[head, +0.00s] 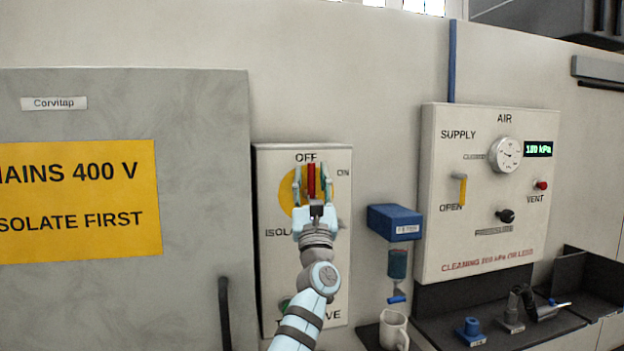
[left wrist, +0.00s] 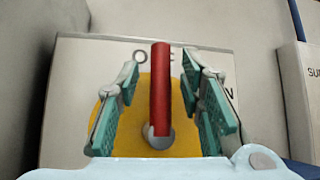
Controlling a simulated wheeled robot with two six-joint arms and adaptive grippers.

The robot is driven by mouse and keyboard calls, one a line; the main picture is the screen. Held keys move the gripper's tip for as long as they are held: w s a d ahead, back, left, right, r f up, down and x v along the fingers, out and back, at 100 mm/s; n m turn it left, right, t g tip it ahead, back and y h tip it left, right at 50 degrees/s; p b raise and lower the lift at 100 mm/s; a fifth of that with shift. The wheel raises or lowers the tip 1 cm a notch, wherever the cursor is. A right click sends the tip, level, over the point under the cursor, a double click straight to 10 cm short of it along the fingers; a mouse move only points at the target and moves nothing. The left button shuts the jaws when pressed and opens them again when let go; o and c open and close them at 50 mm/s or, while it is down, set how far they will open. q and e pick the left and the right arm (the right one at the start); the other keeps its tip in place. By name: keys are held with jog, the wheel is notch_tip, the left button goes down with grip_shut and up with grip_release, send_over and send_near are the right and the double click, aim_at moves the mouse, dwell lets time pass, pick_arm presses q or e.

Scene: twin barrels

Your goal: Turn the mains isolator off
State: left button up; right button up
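The mains isolator is a pale panel (head: 335,265) with a yellow disc (head: 286,197) and a red handle (head: 311,180). The handle stands upright and points at the OFF label; ON is to its right. In the left wrist view the red handle (left wrist: 160,90) rises from a grey hub (left wrist: 160,138) and covers part of the OFF lettering. My left gripper (head: 312,174) is open in front of the panel. Its green-padded fingers (left wrist: 160,100) stand either side of the handle, with gaps on both sides. My right gripper is not in view.
A grey cabinet (head: 205,120) with a yellow mains warning sign (head: 80,200) stands at left. The air supply panel (head: 430,240) is at right. Between them are a blue box (head: 393,222) and a white mug (head: 393,330). A dark tray (head: 450,295) holds small parts.

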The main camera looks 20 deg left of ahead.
pick_arm(q)
jog(key=shift+s, duration=0.1)
jog(key=v, duration=1.2)
